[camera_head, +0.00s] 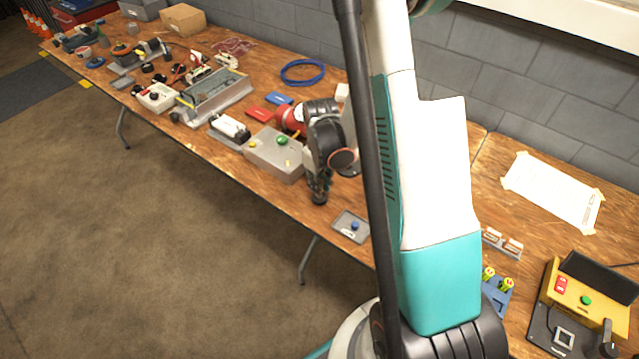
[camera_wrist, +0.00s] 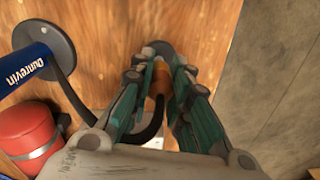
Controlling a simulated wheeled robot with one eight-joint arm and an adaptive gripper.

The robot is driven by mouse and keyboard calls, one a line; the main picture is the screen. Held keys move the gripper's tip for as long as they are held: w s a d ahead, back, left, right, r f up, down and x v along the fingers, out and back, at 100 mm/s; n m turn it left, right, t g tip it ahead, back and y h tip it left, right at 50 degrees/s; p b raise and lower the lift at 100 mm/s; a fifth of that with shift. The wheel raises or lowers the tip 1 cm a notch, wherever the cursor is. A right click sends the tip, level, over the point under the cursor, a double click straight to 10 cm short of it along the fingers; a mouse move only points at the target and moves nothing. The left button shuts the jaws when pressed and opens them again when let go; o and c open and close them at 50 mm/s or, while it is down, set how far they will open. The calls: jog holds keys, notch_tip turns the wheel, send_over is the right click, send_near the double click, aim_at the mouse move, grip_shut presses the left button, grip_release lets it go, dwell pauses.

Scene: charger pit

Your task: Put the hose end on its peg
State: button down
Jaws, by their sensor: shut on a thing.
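My gripper (camera_head: 319,190) is low over the front edge of the wooden table, pointing down. In the wrist view my gripper (camera_wrist: 159,75) is shut on an orange-brown hose end (camera_wrist: 160,80). A black hose (camera_wrist: 155,122) curves away from it, passes behind my gripper's body and appears again at the left (camera_wrist: 75,97). My arm and fingers hide part of this spot.
A blue cylinder marked "Dunrevin" (camera_wrist: 22,72) with a black disc end and a red canister (camera_wrist: 25,138) are at the left. A grey box with buttons (camera_head: 272,158) stands beside my gripper. A small grey tray (camera_head: 350,227) is to the right. Floor lies past the table edge.

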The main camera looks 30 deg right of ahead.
jog(key=shift+f+b, duration=1.3)
jog(key=shift+f, duration=0.1)
dwell(0.3)
jog(key=c, duration=1.4)
grip_release()
jog(key=shift+c, duration=0.2)
jog(key=shift+r, duration=0.15)
notch_tip(320, 180, up, 12)
jog(key=shift+d+f, duration=0.1)
jog(key=shift+f, duration=0.05)
